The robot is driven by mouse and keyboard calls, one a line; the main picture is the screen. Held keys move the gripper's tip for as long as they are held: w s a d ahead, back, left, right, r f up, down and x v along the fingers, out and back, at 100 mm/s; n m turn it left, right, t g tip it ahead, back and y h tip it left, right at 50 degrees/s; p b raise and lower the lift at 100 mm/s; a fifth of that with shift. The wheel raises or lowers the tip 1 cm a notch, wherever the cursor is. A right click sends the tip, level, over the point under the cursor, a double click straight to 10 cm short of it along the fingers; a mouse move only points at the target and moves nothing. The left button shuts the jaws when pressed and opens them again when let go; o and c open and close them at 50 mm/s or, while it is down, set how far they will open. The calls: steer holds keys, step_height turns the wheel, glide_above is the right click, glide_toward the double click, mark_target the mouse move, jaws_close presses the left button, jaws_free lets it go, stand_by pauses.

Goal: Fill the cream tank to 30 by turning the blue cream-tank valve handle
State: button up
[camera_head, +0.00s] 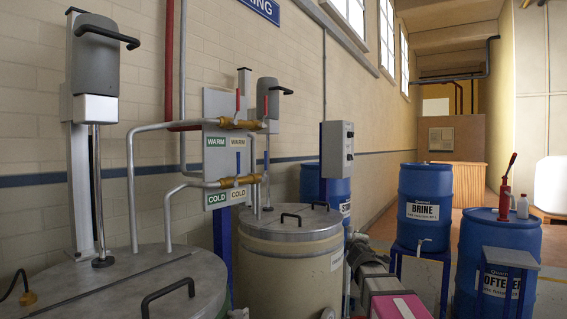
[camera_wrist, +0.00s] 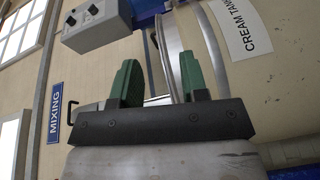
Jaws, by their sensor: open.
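The cream tank (camera_head: 290,262) stands in the middle of the head view, a cream-coloured drum with a grey lid and black handle. Above it, pipes run from a panel marked WARM and COLD. The upper brass valves have red handles. At the lower COLD line, a blue handle (camera_head: 266,162) stands upright near the tank's pipe, and another blue handle (camera_head: 238,163) is to its left. In the wrist view, my gripper (camera_wrist: 159,58) is open, its green fingers apart with nothing clearly held. The cream tank (camera_wrist: 275,85) with its CREAM TANK label is behind and right of the fingers. No fill reading is legible.
A larger steel-lidded tank (camera_head: 130,290) fills the left foreground. Blue BRINE (camera_head: 425,190) and softener (camera_head: 502,246) drums stand right. A blue MIXING sign (camera_wrist: 54,113) is on the wall.

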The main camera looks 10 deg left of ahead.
steer(key=s+a+r+n+t+y, duration=0.1)
steer(key=a+r+n+y, duration=0.5)
steer(key=a+r+n, duration=0.3)
steer(key=s+a+r+n+y, duration=0.1)
steer(key=a+r+n+y, duration=0.55)
steer(key=r, duration=0.55)
steer(key=s+a+r+n+g+y, duration=0.3)
steer(key=s+a+r+n+g, duration=0.5)
steer(key=n, duration=0.8)
steer(key=s+a+r, duration=0.1)
steer(key=a+r, duration=0.1)
steer(key=a, duration=0.1)
steer(key=shift+s+a+r+y, duration=0.15)
steer(key=shift+r+y, duration=0.15)
steer(key=shift+y, duration=0.05)
steer(key=x, duration=1.1)
steer(key=shift+f, duration=0.15)
steer(key=shift+s, duration=0.1)
jaws_close()
